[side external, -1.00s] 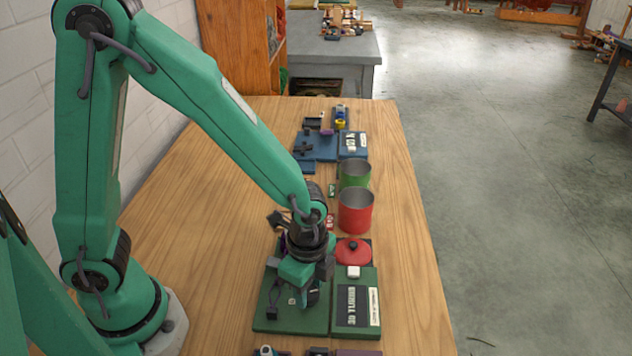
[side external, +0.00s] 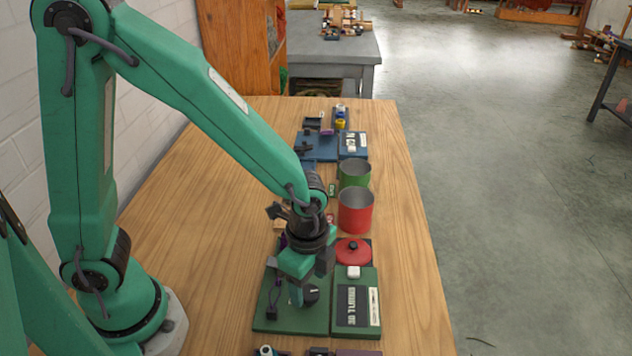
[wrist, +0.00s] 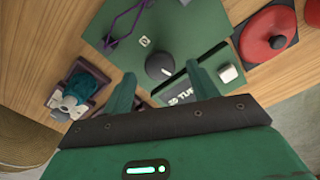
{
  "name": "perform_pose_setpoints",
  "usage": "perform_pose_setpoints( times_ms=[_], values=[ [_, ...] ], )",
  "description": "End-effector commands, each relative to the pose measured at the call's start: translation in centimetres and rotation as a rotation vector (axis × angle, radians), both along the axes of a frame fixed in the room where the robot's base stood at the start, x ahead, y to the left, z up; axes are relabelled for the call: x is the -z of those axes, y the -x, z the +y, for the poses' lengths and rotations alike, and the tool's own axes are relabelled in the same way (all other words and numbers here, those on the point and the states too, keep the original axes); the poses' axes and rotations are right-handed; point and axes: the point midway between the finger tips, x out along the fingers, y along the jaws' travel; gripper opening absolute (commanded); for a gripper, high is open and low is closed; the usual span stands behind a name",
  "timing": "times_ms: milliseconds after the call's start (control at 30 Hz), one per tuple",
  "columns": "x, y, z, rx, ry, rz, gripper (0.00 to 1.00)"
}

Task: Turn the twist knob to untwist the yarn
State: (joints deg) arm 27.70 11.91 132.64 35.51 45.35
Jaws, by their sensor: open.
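The twist knob (wrist: 160,66) is a round dark knob with a pale pointer line, on a green board (wrist: 112,22). It also shows in the side external view (side external: 311,294), partly beside my gripper's fingers. My gripper (wrist: 160,92) points down over the green board, its two green fingers apart with nothing between them. In the wrist view the knob lies just beyond the fingertips, roughly centred between them. I cannot tell whether the fingers touch it. A purple yarn loop (wrist: 128,25) lies on the board near the knob.
A panel with white lettering (side external: 356,305) and a white button (side external: 353,272) adjoin the green board. A red lid (side external: 353,250), red pot (side external: 356,211) and green pot (side external: 354,173) stand farther back. A blue board (side external: 318,147) lies beyond. The table's left side is clear.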

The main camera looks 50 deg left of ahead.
Motion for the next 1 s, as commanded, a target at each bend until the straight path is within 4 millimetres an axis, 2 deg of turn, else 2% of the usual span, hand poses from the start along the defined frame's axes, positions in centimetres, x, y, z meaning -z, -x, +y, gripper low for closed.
perform_pose_setpoints(
  times_ms=[300,500,1000],
  values=[
    [-3.8,-0.1,0.0,0.000,0.002,-0.004,0.59],
    [-5.5,-0.1,0.0,0.000,0.001,-0.002,0.59],
    [-6.0,0.0,0.1,-0.004,0.001,-0.002,0.59]
  ],
)
